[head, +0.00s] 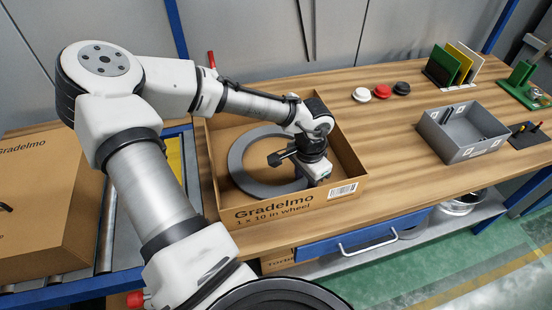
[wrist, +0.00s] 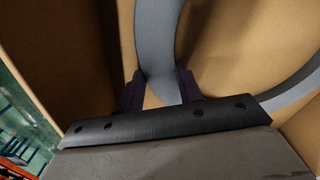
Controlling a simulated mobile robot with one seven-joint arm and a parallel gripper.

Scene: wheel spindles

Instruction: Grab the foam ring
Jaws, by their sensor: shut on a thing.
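The foam ring (head: 240,165) is a flat grey ring inside an open cardboard box (head: 290,207) marked "Gradelmo 1 x 10 in wheel". My gripper (head: 318,180) is down inside the box at its right front, over the ring's right side. In the wrist view, my gripper (wrist: 161,88) has its two dark fingers on either side of the ring's grey band (wrist: 157,45), shut on it. The ring's far part curves away at the right of that view. In the head view my gripper and wrist hide the ring's right side and the contact.
The box walls stand close around my gripper. A second cardboard box (head: 45,200) is at the left. Red, white and black round pieces (head: 382,91) lie behind on the wooden table (head: 400,150). A grey bin (head: 461,138) and upright coloured panels (head: 455,65) are at the right.

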